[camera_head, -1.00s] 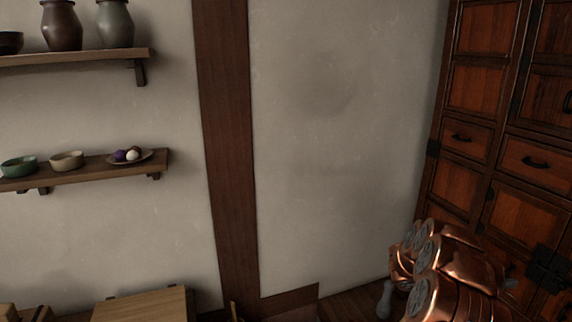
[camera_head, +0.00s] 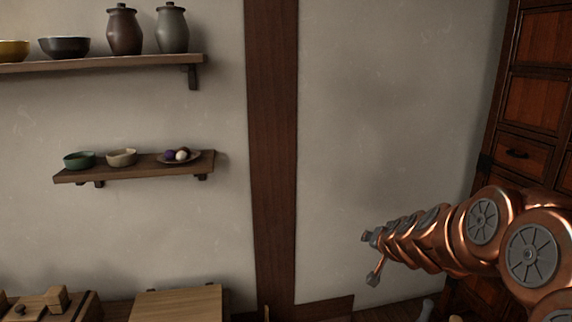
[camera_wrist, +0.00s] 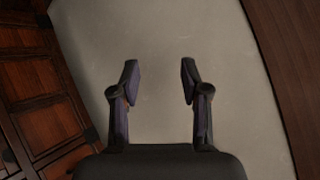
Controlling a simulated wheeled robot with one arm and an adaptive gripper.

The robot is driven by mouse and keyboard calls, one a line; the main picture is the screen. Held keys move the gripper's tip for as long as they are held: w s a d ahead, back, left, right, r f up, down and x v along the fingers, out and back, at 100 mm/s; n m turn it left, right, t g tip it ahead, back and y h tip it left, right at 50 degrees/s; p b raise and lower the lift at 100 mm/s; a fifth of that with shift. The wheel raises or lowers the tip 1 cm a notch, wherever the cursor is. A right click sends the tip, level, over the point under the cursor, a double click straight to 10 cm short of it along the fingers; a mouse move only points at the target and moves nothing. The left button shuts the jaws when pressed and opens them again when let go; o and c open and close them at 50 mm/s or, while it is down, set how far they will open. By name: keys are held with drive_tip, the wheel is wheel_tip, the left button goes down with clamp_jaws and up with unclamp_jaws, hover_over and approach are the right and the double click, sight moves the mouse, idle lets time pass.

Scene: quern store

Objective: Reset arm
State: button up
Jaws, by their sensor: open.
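My gripper (camera_wrist: 159,85) shows in the wrist view with its two dark fingers apart and nothing between them. It faces the bare plaster wall (camera_wrist: 160,35). In the head view my copper-coloured arm (camera_head: 430,240) reaches in from the right edge toward the middle. The arm's far end is small there, and its fingers are hard to make out. No object is held.
A wooden cabinet (camera_head: 532,105) stands close on the right, behind my arm. An upper shelf (camera_head: 100,62) holds jars and bowls; a lower shelf (camera_head: 130,172) holds small bowls and a plate. A wooden box (camera_head: 178,302) stands below. The wall by the dark post (camera_head: 271,150) is clear.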

drive_tip(key=s+a+f+n+g+y, duration=0.1)
drive_tip(key=s+a+n+g+y, duration=0.15)
drive_tip(key=s+a, duration=0.55)
drive_tip(key=s+a+f+n+g+y, duration=0.1)
drive_tip(key=s+a+f+n+g, duration=0.15)
drive_tip(key=s, duration=0.85)
drive_tip(key=s+d+f+g+h, duration=0.1)
drive_tip(key=s+d+g, duration=0.1)
drive_tip(key=s, duration=1.1)
drive_tip(key=s+d+g+h, duration=0.2)
drive_tip(key=s+g, duration=0.3)
drive_tip(key=s, duration=0.8)
drive_tip(key=shift+s+d+f+g, duration=0.25)
drive_tip(key=shift+s+f+g, duration=0.05)
drive_tip(key=shift+s+f, duration=0.1)
drive_tip(key=shift+d, duration=0.1)
